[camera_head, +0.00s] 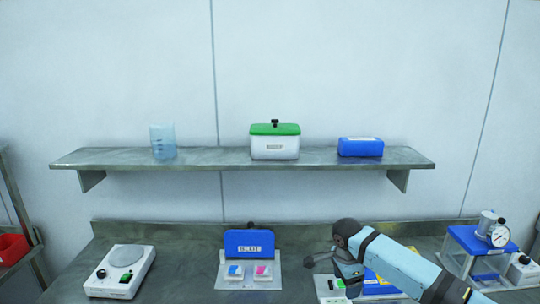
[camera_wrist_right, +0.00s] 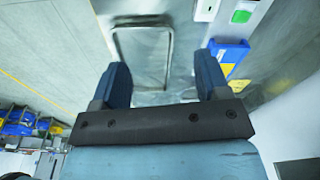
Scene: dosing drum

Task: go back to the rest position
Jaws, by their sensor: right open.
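My right arm (camera_head: 405,268) reaches in from the lower right over the bench in the head view. My right gripper (camera_wrist_right: 160,78) shows in the right wrist view with its two blue fingers wide apart and nothing between them. Beyond the fingers there is a grey metal surface with a rectangular metal frame (camera_wrist_right: 143,50). A blue and yellow container (camera_wrist_right: 232,55) lies to the right of the fingers. My left arm and gripper are in neither view.
The bench (camera_head: 185,260) holds a white device (camera_head: 122,272) at left, a blue box (camera_head: 249,243) on a panel, and a blue-topped clear-walled box with a dial gauge (camera_head: 499,236) at right, close to my arm. A shelf (camera_head: 215,160) carries a beaker (camera_head: 162,142), green-lidded container (camera_head: 275,143) and blue box (camera_head: 360,148).

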